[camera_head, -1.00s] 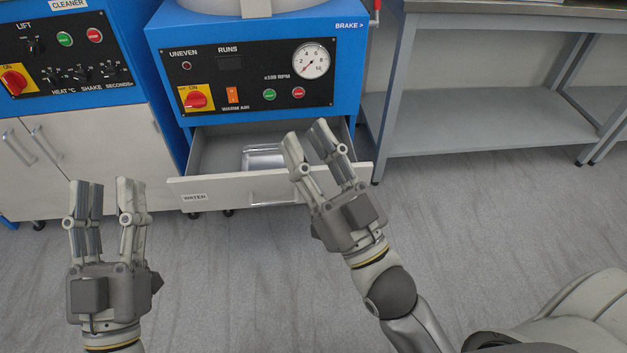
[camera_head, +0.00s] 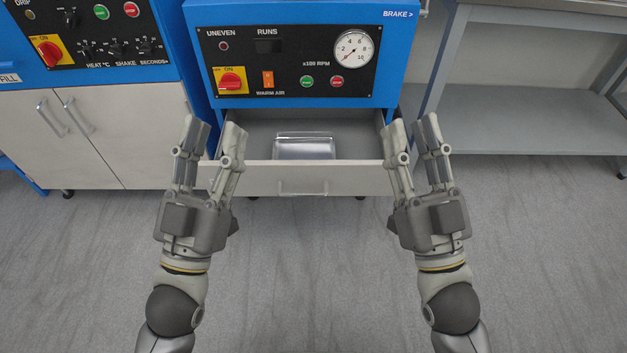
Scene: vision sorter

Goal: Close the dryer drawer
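The dryer drawer (camera_head: 262,180) is pulled out below the blue dryer (camera_head: 390,75), with its pale front and handle (camera_head: 303,188) facing me. My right gripper (camera_head: 414,138) is open at the drawer's right end and hides that corner. Both hold nothing. I cannot tell whether either touches the drawer front.
A blue cleaner machine with a pale double-door cabinet (camera_head: 85,135) stands to the left. A grey metal table with a lower shelf (camera_head: 530,125) stands to the right. The grey floor (camera_head: 310,270) in front of the drawer is clear.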

